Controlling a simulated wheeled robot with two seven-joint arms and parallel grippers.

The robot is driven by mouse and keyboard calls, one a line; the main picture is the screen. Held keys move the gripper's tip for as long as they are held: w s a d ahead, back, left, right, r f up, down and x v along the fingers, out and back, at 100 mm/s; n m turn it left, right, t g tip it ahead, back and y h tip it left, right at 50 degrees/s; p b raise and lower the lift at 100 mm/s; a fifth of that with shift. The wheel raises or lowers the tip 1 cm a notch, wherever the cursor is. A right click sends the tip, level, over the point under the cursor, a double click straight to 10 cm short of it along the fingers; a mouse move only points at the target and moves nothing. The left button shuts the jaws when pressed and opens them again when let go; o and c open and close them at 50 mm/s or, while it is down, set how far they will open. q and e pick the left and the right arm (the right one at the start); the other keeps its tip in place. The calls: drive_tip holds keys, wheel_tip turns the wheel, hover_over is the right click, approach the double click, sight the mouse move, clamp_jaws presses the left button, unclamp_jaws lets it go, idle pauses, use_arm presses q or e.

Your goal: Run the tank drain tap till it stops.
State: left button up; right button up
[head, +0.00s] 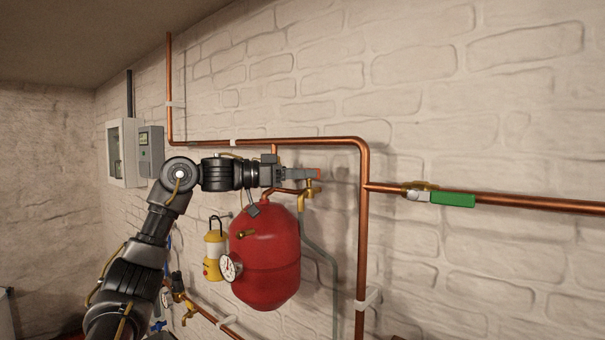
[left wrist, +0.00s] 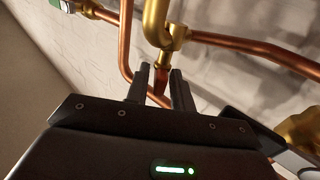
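The red tank (head: 266,262) hangs against the wall, with a round white dial (head: 230,267) and a small brass fitting (head: 245,234) on its front left. A brass tap (head: 310,188) with a red-orange handle (head: 317,174) sits above and right of the tank. My left gripper (head: 302,173) reaches it from the left. In the left wrist view, the brass tap body (left wrist: 157,25) is above my two fingertips (left wrist: 160,72), and a narrow reddish piece (left wrist: 161,80) shows between them. The fingers are a little apart; whether they press on that piece cannot be told. My right gripper is not in view.
A copper pipe (head: 362,240) runs down the wall right of the tank. A green lever valve (head: 452,199) sits on the pipe farther right. A yellow lantern-like thing (head: 213,250) hangs left of the tank. Grey boxes (head: 151,151) are on the wall at left.

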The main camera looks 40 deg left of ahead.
use_arm(q)
clamp_jaws()
drive_tip(key=shift+a+m+g+h, duration=0.1)
drive_tip(key=shift+m+g+h, duration=0.7)
drive_tip(key=shift+h, duration=0.2)
drive_tip(key=shift+o, duration=1.3)
unclamp_jaws()
